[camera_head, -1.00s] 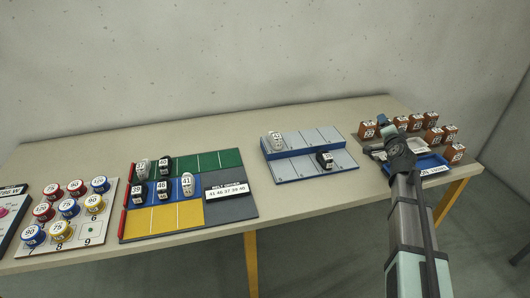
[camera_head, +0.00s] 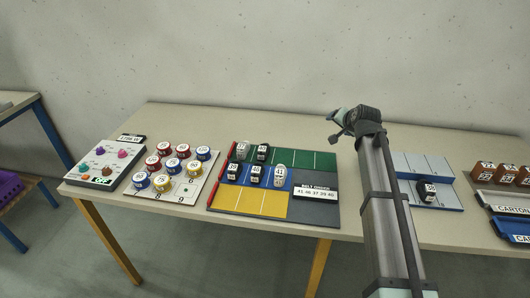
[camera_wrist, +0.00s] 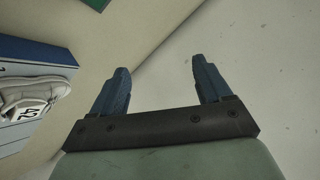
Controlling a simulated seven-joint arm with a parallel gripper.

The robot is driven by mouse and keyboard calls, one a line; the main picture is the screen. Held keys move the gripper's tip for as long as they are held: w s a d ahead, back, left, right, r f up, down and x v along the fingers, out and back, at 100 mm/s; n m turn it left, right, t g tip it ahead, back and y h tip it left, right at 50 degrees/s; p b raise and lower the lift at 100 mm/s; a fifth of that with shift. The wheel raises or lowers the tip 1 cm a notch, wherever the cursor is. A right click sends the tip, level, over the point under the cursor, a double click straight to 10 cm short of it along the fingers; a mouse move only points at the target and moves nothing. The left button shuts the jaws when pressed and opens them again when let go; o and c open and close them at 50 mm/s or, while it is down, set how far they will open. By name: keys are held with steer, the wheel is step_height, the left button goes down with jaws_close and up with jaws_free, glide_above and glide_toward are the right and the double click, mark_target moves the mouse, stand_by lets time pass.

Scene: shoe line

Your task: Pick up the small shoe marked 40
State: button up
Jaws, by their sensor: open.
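The small black shoe whose label seems to read 40 (camera_head: 262,151) stands on the back green part of the coloured board (camera_head: 323,212), right of a grey shoe (camera_head: 242,150). Its label is tiny in the head view. My gripper (camera_head: 338,126) is in the air right of the board, above the back of the table, well apart from that shoe. In the wrist view my gripper (camera_wrist: 159,66) has its two blue fingers spread with nothing between them. The shoe marked 40 is not in the wrist view.
Black shoes (camera_head: 234,172) and a white shoe (camera_head: 280,171) stand on the board's blue row. A blue-grey rack (camera_head: 440,164) holds a black shoe (camera_head: 427,190); a grey-white shoe marked 42 (camera_wrist: 30,98) shows in the wrist view. Round tins (camera_head: 162,182) stand left of the board.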

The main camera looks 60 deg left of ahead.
steer(key=s+a+f+n+g+h, duration=0.1)
steer(key=s+a+n+g+h, duration=0.15)
steer(key=s+a, duration=0.95)
steer(key=n+h, duration=0.3)
steer(key=h, duration=0.1)
glide_toward(263, 147)
steer(key=shift+y, duration=0.25)
steer(key=x, duration=0.5)
steer(key=shift+s+a+f, duration=0.2)
steer(key=shift+s+f, duration=0.05)
steer(key=shift+f, duration=0.1)
steer(key=shift+w+d+x, duration=0.15)
steer(key=shift+x, duration=1.2)
steer(key=shift+w+d+x, duration=0.1)
steer(key=shift+x, duration=1.25)
steer(key=c, duration=1.1)
